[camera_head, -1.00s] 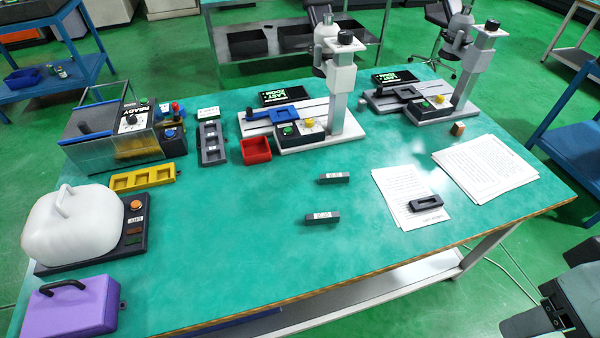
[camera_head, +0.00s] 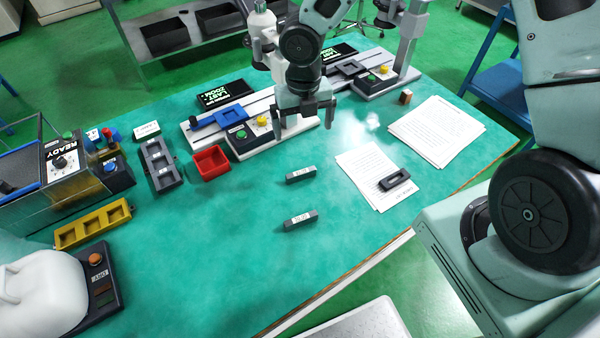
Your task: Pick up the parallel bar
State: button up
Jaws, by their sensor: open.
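Two small dark grey bars with white labels lie on the green tabletop. One bar (camera_head: 301,175) is farther back, and the other bar (camera_head: 301,220) lies nearer the front edge. Their labels are too small to read, so I cannot tell which is the parallel bar or whether both are. My gripper (camera_head: 306,122) hangs over the table behind and above the farther bar, fingers pointing down. It is open and empty, apart from both bars. It hides part of the machine behind it.
A red tray (camera_head: 211,163) stands left of the bars. Paper sheets (camera_head: 358,165) with a dark slotted block (camera_head: 395,180) lie to the right. A grey compartment tray (camera_head: 161,165) and yellow tray (camera_head: 93,225) are further left. The table around the bars is clear.

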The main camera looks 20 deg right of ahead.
jog(key=n, duration=0.1)
send_over(301, 172)
jog(key=f, duration=1.2)
jog(key=shift+s+d+f+p, duration=0.15)
jog(key=shift+d+f+p, duration=0.15)
jog(key=shift+f, duration=0.05)
jog(key=shift+w+a+f+p, duration=0.15)
jog(key=shift+f+p, duration=0.3)
jog(key=shift+f, duration=0.9)
jog(key=shift+w+a+f+p, duration=0.15)
jog(key=shift+f+p, duration=0.25)
jog(key=shift+f, duration=0.95)
jog(key=c, duration=1.2)
